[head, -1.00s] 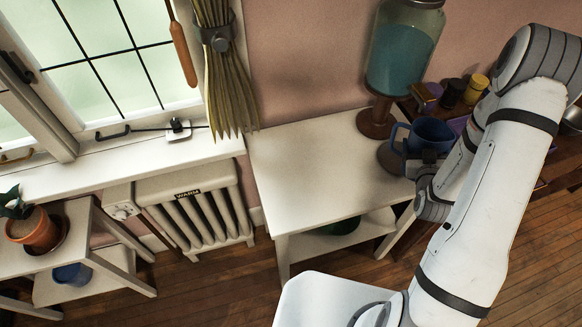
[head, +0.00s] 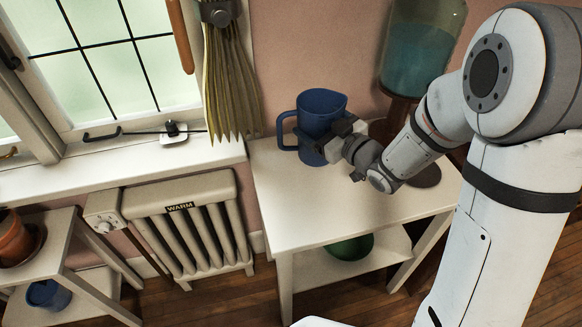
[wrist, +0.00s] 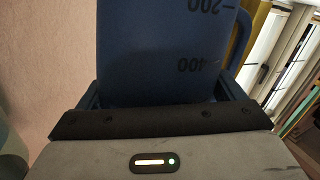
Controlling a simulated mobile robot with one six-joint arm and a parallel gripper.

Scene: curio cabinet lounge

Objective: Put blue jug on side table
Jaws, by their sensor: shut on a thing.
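The blue jug (head: 321,108) is upright in my gripper (head: 322,143), with its handle toward the left. In the head view it is over the back left part of the white side table (head: 300,205); I cannot tell whether its base touches the top. In the wrist view the blue jug (wrist: 165,50) fills the space between the fingers of my gripper (wrist: 165,100), and dark measuring marks show on its side. My gripper is shut on the jug.
A glass dispenser with blue liquid (head: 421,55) stands at the table's back right. A green bowl (head: 348,247) is on the lower shelf. The radiator (head: 190,225) and window sill are to the left. The table's front left is clear.

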